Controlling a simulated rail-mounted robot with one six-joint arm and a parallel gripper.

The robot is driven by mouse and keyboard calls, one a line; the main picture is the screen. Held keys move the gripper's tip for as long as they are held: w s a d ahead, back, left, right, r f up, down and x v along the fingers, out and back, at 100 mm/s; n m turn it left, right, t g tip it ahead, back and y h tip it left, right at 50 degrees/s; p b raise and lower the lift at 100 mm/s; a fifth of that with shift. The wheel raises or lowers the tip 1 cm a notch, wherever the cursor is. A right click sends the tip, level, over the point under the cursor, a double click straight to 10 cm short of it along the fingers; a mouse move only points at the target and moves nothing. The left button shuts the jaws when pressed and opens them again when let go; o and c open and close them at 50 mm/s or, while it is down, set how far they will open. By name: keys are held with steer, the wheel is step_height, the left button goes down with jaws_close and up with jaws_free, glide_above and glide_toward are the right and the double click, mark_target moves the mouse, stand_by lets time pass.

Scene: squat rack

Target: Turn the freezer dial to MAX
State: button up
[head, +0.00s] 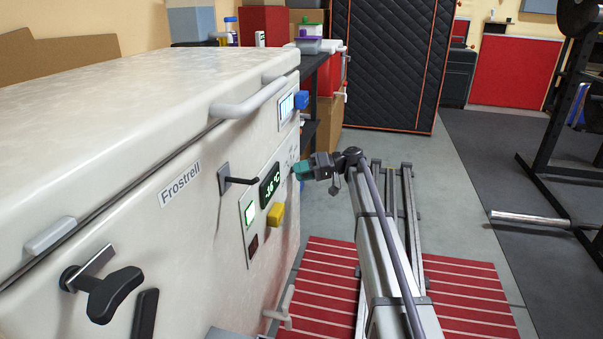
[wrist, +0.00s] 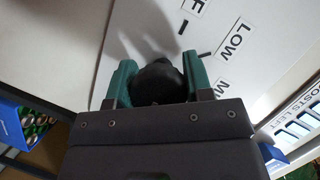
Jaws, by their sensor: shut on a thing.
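The freezer (head: 170,240) is a white chest marked Frostrell, on the left in the head view. My gripper (head: 299,170) is at the right end of its front panel. In the wrist view the teal fingers of my gripper (wrist: 159,80) are shut on the black freezer dial (wrist: 158,84), one on each side. A label ending in F (wrist: 196,7), the LOW label (wrist: 233,38) and a cut-off label starting with M (wrist: 222,89) lie around the dial. The dial's pointer is hidden. In the head view the dial is hidden by my gripper.
A display reading -36 °C (head: 270,185) and a yellow knob (head: 276,214) sit left of my gripper. A thin black lever (head: 238,180) and a white handle (head: 249,100) stick out. Red striped matting (head: 465,290) covers the floor.

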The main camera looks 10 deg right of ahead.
steer(key=o, duration=0.9)
steer(key=shift+d, duration=0.1)
steer(key=p+v, duration=0.2)
steer(key=v, duration=0.8)
steer(key=shift+s+d+r, duration=0.1)
steer(key=shift+d, duration=0.2)
